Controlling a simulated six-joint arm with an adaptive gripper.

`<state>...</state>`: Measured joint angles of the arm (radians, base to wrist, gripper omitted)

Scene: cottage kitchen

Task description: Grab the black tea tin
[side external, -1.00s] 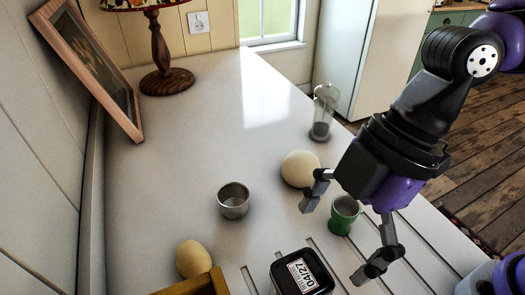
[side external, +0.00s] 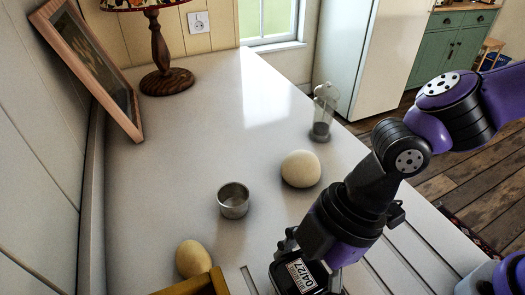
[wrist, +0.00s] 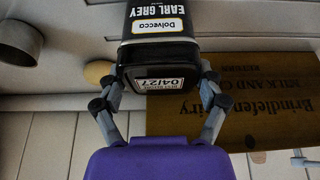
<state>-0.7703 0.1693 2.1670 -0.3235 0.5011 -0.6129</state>
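The black tea tin (side external: 287,274) stands at the bottom of the side external view, its 04/27 label facing up, partly covered by my gripper. In the wrist view the tin (wrist: 159,55) shows an Earl Grey label and fills the space between the fingers. My gripper (wrist: 160,78) has one finger on each side of the tin, very close to its walls. I cannot tell whether both fingers press on it.
A small egg (side external: 193,259) and a wooden crate (side external: 190,288) are left of the tin. The middle of the counter is clear.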

